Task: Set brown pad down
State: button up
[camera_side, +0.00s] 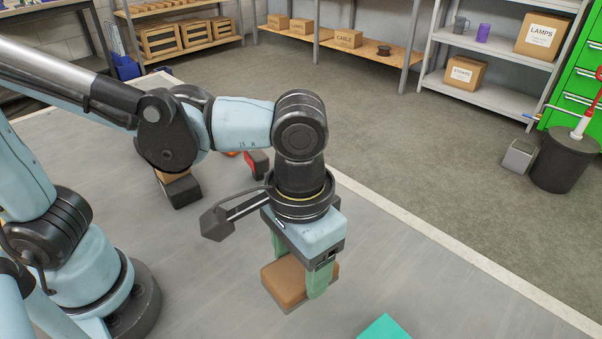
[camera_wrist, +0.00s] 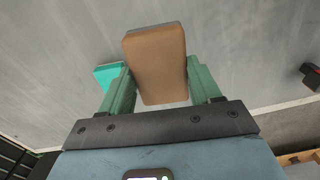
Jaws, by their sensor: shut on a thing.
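The brown pad (camera_side: 284,281) is a flat, rounded block held between the green fingers of my gripper (camera_side: 299,268) in the side view. My gripper points down and is shut on the pad's sides. The wrist view shows the pad (camera_wrist: 156,62) between both fingers of my gripper (camera_wrist: 161,85), reaching out past their tips. The pad is low over the grey surface (camera_side: 215,300); I cannot tell whether it touches it.
A turquoise flat piece (camera_side: 385,329) lies at the bottom edge of the side view. A black and red object (camera_side: 258,165) and a dark block with a tan top (camera_side: 180,188) are behind my arm. The grey surface right of my gripper is clear. Shelves (camera_side: 490,95) stand far back.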

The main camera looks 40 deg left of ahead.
jog(key=shift+s+d+r, duration=0.25)
jog(key=shift+s+d, duration=0.05)
jog(key=shift+d+r, duration=0.15)
jog(key=shift+d, duration=0.1)
jog(key=w+d+n, duration=0.2)
jog(key=w+d, duration=0.7)
jog(key=d, duration=0.1)
jog(key=w+a+f, duration=0.1)
jog(key=w+f, duration=0.1)
jog(key=w, duration=0.1)
jog(key=w+a+f, duration=0.2)
jog(key=w, duration=0.2)
jog(key=w+a+f, duration=0.1)
jog(key=w+f, duration=0.1)
jog(key=w, duration=0.1)
jog(key=shift+w+a+f, duration=0.15)
jog(key=shift+a+f, duration=0.1)
jog(key=shift+f, duration=0.1)
jog(key=shift+w+f, duration=0.1)
jog(key=shift+f, duration=2)
